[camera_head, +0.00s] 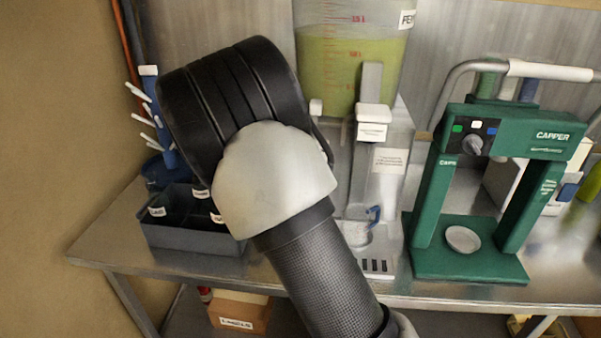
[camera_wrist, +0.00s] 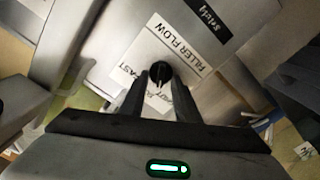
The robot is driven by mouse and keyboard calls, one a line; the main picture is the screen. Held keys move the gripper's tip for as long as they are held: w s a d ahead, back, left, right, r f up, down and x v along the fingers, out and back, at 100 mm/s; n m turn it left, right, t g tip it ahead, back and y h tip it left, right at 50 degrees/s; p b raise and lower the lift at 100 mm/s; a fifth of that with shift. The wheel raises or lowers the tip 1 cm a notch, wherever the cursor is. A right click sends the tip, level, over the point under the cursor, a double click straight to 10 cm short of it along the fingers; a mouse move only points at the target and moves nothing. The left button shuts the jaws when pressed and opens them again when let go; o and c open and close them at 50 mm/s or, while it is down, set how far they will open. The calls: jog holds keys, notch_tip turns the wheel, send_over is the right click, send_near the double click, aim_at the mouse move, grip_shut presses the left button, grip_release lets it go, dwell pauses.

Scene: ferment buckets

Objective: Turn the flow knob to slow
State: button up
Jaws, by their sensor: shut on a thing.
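The flow knob (camera_wrist: 157,78) is a small dark knob on a white plate marked FILLER FLOW (camera_wrist: 181,47) in the wrist view. The word FAST shows at the plate's left; another word near the right finger is partly covered and I cannot read it for sure. My gripper (camera_wrist: 161,72) has its two dark fingers around the knob, shut on it. The knob's pointer direction is hard to make out. In the head view my arm hides the knob and my gripper. The filler (camera_head: 377,190) stands partly behind my arm, below a tank of green liquid (camera_head: 345,60).
A green capper (camera_head: 424,195) stands right of the filler on the steel table (camera_head: 100,245). A dark bin (camera_head: 190,238) and a blue bottle tree (camera_head: 160,120) are at the left. A cardboard box (camera_head: 240,312) sits below. The table's front left corner is bare.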

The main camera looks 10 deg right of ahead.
jog(key=m+b, duration=0.4)
jog(key=b, duration=0.1)
jog(key=m+b, duration=0.2)
jog(key=shift+d, duration=0.25)
jog(key=shift+r, duration=0.1)
jog(key=o, duration=1)
jog(key=shift+o, duration=0.2)
jog(key=shift+s, duration=0.2)
jog(key=b+v, duration=0.3)
jog(key=v, duration=0.8)
jog(key=shift+s+a+b, duration=0.2)
jog(key=shift+s+b, duration=0.15)
jog(key=shift+b, duration=0.05)
